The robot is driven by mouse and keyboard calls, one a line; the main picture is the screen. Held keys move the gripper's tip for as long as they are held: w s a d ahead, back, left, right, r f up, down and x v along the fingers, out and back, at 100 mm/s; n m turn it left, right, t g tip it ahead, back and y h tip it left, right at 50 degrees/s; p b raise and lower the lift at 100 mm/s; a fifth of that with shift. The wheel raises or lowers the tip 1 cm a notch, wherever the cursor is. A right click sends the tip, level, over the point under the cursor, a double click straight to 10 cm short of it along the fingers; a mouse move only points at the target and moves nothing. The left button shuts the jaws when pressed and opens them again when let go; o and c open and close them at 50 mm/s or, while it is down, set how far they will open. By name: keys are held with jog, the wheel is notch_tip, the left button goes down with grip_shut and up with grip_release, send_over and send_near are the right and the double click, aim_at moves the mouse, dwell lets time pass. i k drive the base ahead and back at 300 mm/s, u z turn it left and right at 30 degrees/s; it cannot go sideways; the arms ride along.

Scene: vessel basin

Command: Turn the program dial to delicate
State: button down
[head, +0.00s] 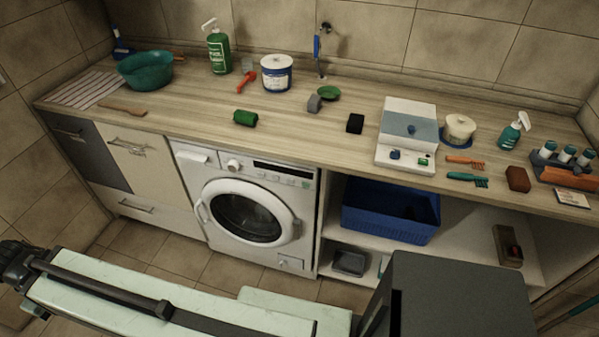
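The washing machine (247,207) is white and stands under the counter, left of the open shelves. Its program dial looks to be the round white knob (233,165) at the upper left of its front panel. The dial's pointer and markings are too small to read, so its setting cannot be told. A dark display strip and small buttons lie to the right of the knob. The round door (247,212) looks shut. My pale green arm crosses the lower left of the head view, well in front of the machine. I cannot make out my gripper's fingers.
The counter (180,118) holds a teal basin (146,72), a green bottle (217,50), a white tub (277,74) and a scale-like box (408,135). A blue crate (390,222) sits on the right shelf. The floor (155,250) before the machine looks clear.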

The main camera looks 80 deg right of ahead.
aim_at(233, 166)
jog(key=z, duration=1.8)
jog(key=k, duration=1.25)
jog(key=z, duration=0.3)
jog(key=i, duration=1)
